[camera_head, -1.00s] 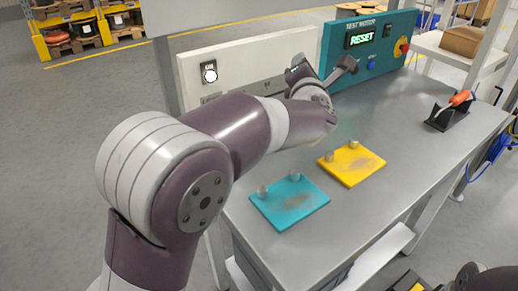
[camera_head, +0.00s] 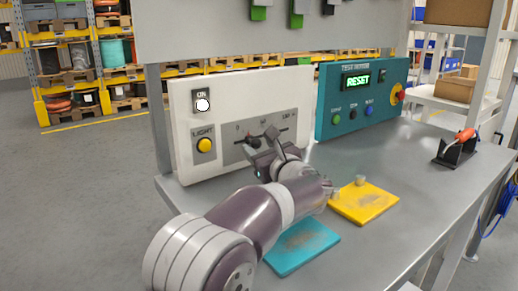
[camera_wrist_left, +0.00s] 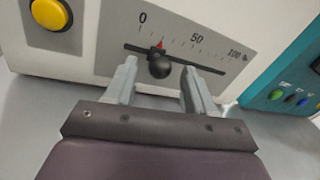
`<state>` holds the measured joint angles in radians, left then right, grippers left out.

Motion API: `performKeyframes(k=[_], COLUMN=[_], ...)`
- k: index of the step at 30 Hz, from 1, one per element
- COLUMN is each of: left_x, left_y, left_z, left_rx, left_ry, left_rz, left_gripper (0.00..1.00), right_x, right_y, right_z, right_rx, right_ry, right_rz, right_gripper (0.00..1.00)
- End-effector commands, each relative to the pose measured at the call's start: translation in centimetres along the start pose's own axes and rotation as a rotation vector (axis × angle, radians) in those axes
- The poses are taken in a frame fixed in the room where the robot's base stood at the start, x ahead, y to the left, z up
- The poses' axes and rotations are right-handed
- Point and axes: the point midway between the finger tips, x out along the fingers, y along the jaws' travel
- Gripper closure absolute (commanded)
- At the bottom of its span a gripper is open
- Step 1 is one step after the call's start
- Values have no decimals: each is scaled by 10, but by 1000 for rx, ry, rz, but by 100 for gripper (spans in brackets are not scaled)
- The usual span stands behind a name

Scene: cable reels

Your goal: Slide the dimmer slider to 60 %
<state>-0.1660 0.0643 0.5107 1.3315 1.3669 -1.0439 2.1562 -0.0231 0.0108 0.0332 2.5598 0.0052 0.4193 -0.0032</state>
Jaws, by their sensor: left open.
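The dimmer slider has a round black knob (camera_wrist_left: 159,66) on a dark slot in a grey scale plate (camera_wrist_left: 108,58), marked 0, 50 and 100 %. Its red pointer (camera_wrist_left: 160,44) stands between 0 and 50, roughly at 20. In the head view the plate (camera_head: 230,154) is on the white panel, partly hidden by my gripper. My left gripper (camera_head: 268,145) is open in front of the plate. In the wrist view its two fingers (camera_wrist_left: 158,82) stand either side of the knob, apart from it; whether they reach its depth I cannot tell.
The teal test motor box (camera_head: 330,103) stands to the right. A teal plate (camera_head: 302,245) and a yellow plate (camera_head: 365,203) lie on the bench in front.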

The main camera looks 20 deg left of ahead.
Motion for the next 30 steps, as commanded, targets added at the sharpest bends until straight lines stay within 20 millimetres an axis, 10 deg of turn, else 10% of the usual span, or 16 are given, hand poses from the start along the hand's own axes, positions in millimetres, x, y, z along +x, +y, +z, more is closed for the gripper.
performKeyframes(k=[11, 17, 30], left_x=[13, 13, 23], left_y=[0, 0, -49], left_z=[0, 0, -7], left_rx=[2, 2, 2], left_ry=[0, 0, -2], left_rz=[-1, -1, -2], left_gripper=[46, 100, 100], right_x=[0, 0, -4], right_y=[0, 0, 0], right_z=[0, 0, 0], right_rx=[0, 0, 0], right_ry=[0, 0, 0], right_rz=[0, 0, 0], right_gripper=[57, 57, 57])
